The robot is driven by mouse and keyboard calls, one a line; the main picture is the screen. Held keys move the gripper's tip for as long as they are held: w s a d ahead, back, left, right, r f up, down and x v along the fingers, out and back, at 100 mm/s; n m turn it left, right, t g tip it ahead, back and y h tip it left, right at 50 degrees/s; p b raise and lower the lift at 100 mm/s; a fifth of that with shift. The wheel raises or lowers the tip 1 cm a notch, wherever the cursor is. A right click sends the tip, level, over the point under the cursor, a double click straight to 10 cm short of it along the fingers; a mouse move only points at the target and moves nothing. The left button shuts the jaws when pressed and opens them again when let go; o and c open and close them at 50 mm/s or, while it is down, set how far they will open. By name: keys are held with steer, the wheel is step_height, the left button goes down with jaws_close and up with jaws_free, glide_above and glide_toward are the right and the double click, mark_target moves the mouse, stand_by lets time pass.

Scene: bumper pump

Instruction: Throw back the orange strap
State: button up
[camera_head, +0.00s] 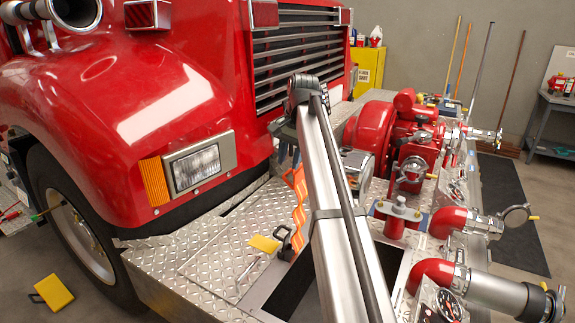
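The orange strap (299,216) shows at the centre, just left of my silver arm link. It runs from beside the truck's grille down to the front bumper deck (190,266). A dark buckle or handle (286,243) and a yellow tab (264,243) lie at its lower end. My arm crosses in front and hides part of the area to the right of the strap. I cannot make out my gripper's fingers; they seem hidden behind the arm. I cannot tell whether anything touches the strap.
A dark open compartment (290,290) lies in the deck below the strap. Red pump pipework (410,140) with valves and gauges stands right of my arm. The red truck front (130,110) with its headlight (196,167) rises on the left. A yellow wheel chock (54,292) lies on the floor.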

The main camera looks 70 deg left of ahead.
step_height(320, 180, up, 11)
steer(key=w, duration=0.1)
steer(key=shift+d+f, duration=0.15)
steer(key=shift+d, duration=0.2)
steer(key=shift+w+f, duration=0.1)
steer(key=shift+w, duration=0.05)
